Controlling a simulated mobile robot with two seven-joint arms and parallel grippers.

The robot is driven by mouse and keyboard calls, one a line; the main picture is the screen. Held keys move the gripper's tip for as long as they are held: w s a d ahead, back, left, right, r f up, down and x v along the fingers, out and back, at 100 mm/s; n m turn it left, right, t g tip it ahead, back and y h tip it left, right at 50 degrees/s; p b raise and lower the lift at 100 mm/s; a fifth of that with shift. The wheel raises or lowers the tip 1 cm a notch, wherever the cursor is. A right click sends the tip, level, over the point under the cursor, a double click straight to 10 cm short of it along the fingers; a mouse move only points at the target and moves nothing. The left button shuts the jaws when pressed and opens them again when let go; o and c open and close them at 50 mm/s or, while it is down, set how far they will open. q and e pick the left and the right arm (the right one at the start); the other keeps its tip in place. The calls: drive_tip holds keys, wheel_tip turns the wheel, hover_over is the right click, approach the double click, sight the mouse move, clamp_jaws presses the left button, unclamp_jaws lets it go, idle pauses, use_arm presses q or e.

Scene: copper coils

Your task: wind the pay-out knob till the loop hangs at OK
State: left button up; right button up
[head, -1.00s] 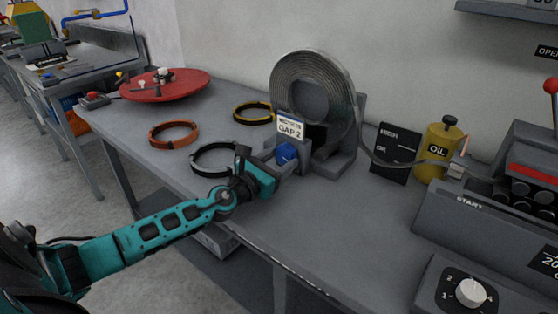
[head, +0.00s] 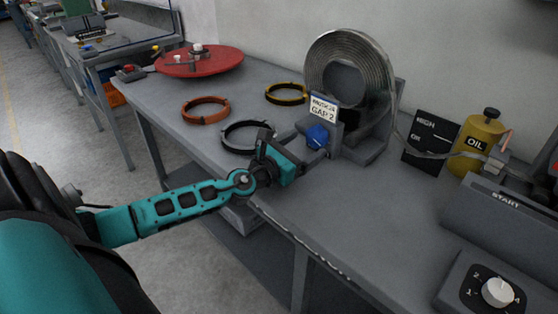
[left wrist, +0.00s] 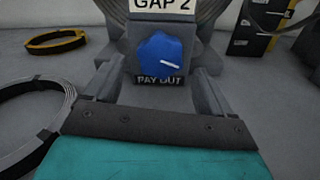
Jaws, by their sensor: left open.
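The blue pay-out knob (head: 317,136) sits on a grey block under a "GAP 2" sign, in front of the upright metal coil (head: 345,80). The knob (left wrist: 160,54) shows a white pointer mark aimed right and slightly down in the left wrist view. My left gripper (left wrist: 155,85) is open, its two fingers pointing at the knob from either side below it; I cannot tell whether they touch it. The strip loop (head: 430,154) sags from the coil across the black gauge board (head: 421,133). "HIGH" is readable there; an OK mark is not legible. My right gripper is out of view.
A yellow oil can (head: 477,143) stands right of the board. A machine marked "START" (head: 505,200) and a white dial (head: 497,292) are at right. Orange (head: 206,109), yellow (head: 286,93) and black (head: 248,137) rings and a red disc (head: 199,62) lie left.

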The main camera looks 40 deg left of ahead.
use_arm(q)
drive_tip(key=s, duration=0.3)
drive_tip(key=s+b, duration=0.1)
drive_tip(key=s, duration=0.5)
drive_tip(key=shift+s+a+f, duration=0.1)
drive_tip(key=shift+a, duration=0.25)
drive_tip(key=shift+s+b, duration=0.3)
drive_tip(key=shift+s, duration=0.2)
